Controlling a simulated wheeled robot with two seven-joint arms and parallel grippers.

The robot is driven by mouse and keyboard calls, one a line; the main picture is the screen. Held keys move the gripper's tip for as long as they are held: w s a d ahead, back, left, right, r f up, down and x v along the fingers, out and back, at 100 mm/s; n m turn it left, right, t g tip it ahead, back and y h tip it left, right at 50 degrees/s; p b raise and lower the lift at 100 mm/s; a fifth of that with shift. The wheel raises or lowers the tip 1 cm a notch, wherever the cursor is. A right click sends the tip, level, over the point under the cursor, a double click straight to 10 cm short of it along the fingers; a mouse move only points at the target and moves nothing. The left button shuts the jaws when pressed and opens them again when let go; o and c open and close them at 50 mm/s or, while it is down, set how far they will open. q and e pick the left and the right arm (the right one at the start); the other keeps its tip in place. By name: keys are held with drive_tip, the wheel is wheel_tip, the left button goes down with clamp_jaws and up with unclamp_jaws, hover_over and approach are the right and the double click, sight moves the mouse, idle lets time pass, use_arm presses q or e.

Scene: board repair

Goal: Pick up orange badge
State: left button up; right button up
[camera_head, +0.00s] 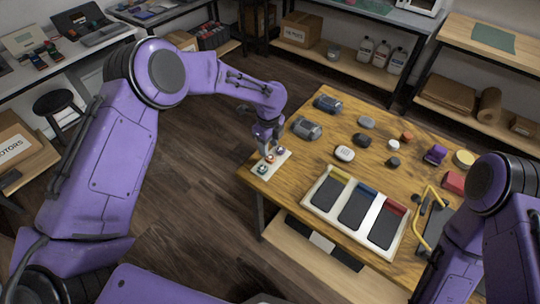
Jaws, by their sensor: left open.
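A small white board (283,161) lies at the near left corner of the wooden table. Several small round pieces sit on it in a row, and the middle one looks orange (270,158). My left gripper (268,146) is open and points down close over this board; I cannot tell whether it touches a piece. Another small orange-brown round piece (406,136) lies farther right on the table, apart from the gripper. At this size I cannot tell which of the two is the orange badge. My right arm is at the right edge, and its gripper does not show.
The wooden table (312,165) also holds a white tray (395,238) with three dark compartments, dark cylindrical parts (306,128), a white round piece (344,153), a purple part (434,154) and a yellow-handled tool (421,211). Bare wood lies between the board and the tray.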

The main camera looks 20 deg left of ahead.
sight(270, 157)
use_arm(q)
drive_tip(key=f, duration=0.1)
drive_tip(key=f+p, duration=0.1)
drive_tip(key=f, duration=0.1)
drive_tip(key=f+p, duration=0.1)
drive_tip(key=f, duration=0.1)
drive_tip(key=shift+w+d+f, duration=0.15)
drive_tip(key=shift+w+d, duration=0.1)
drive_tip(key=shift+d, duration=0.05)
drive_tip(key=shift+a+f, duration=0.1)
drive_tip(key=shift+f, duration=0.1)
drive_tip(key=c, duration=0.8)
